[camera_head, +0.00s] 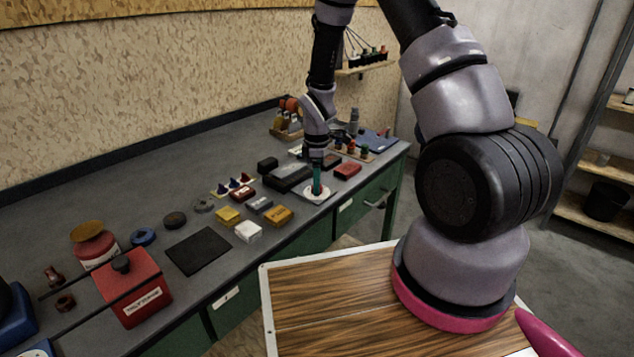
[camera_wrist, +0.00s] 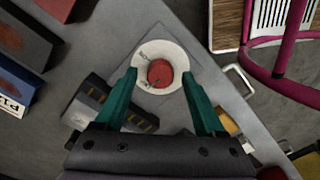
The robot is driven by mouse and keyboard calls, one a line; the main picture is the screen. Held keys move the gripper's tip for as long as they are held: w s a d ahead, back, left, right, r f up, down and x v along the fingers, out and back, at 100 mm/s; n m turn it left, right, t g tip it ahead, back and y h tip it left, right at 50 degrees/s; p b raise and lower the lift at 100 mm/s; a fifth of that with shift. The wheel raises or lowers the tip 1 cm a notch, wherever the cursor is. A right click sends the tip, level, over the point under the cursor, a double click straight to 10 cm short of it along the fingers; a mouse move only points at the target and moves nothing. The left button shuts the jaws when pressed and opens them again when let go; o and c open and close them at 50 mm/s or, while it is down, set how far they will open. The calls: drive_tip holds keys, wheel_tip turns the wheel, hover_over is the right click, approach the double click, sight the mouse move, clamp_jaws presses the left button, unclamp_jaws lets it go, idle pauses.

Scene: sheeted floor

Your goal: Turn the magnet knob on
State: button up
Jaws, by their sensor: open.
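The magnet knob is a round red knob (camera_wrist: 160,73) in the middle of a white dial disc (camera_wrist: 176,52) with small dark markings, set on a grey square plate. In the head view the pale plate (camera_head: 326,197) lies near the bench's front edge, with the knob mostly hidden by my gripper. My gripper (camera_head: 316,192) points straight down over the dial. In the wrist view its two green fingers (camera_wrist: 158,75) are spread, one tip on each side of the red knob, with gaps between. I cannot tell how far the tips are above the disc.
Dark box-like blocks (camera_head: 287,178) stand just left of the dial, and a red block (camera_head: 347,170) stands to its right. Yellow blocks (camera_head: 278,215) lie nearer the front. A drawer handle (camera_wrist: 240,80) juts from the bench front. The grey bench (camera_head: 130,205) has bare patches behind the items.

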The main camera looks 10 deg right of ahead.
drive_tip(key=shift+f, duration=0.15)
clamp_jaws()
drive_tip(key=shift+m, duration=0.4)
drive_tip(key=m, duration=1.7)
idle(0.5)
